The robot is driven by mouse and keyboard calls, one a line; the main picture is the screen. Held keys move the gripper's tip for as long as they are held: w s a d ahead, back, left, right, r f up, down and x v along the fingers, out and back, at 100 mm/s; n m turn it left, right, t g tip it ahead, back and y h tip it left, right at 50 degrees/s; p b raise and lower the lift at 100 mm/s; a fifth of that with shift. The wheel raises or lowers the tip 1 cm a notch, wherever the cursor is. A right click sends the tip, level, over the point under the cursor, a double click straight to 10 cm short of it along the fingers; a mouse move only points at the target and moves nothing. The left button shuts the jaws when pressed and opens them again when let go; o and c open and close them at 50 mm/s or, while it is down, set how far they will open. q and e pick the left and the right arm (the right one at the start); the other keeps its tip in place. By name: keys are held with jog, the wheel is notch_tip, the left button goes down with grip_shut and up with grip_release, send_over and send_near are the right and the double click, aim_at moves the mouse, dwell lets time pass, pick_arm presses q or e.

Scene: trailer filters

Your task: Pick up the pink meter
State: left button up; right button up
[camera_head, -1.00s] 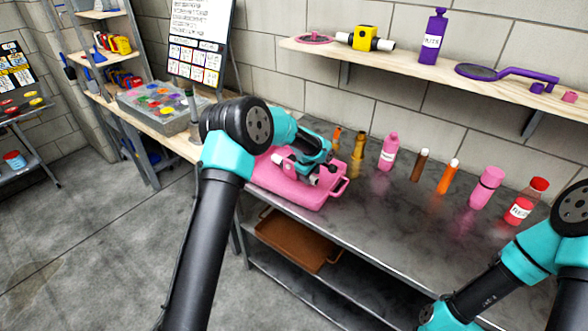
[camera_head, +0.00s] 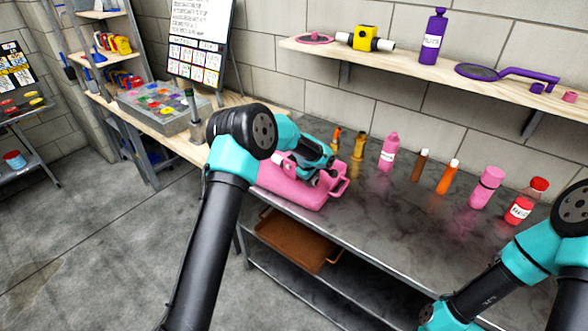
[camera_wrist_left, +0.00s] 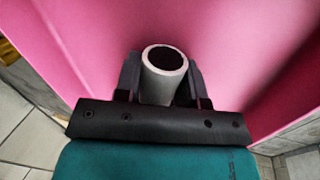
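The pink meter shows mainly as a pale hollow pipe end (camera_wrist_left: 163,75) in the left wrist view. My left gripper (camera_wrist_left: 160,85) has a dark finger on each side of it, with no clear gap, so it looks shut on the pipe. Pink surfaces fill much of that view; I cannot tell which belong to the meter. In the head view my left gripper (camera_head: 318,172) is over the pink case (camera_head: 300,192) on the dark bench, and hides most of the meter. My right gripper is out of view; only my right arm shows, lower right.
Several bottles and tubes stand right of the case, including a pink bottle (camera_head: 389,152), a gold bottle (camera_head: 358,146) and a red-capped bottle (camera_head: 522,206). A yellow meter (camera_head: 364,38) lies on the wall shelf (camera_head: 430,72). A brown tray (camera_head: 296,243) is below the bench.

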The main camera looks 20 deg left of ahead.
pick_arm(q)
grip_shut()
jog(key=shift+r, duration=0.15)
notch_tip(320, 180, up, 10)
jog(key=shift+f, duration=0.1)
dwell(0.3)
dwell(0.3)
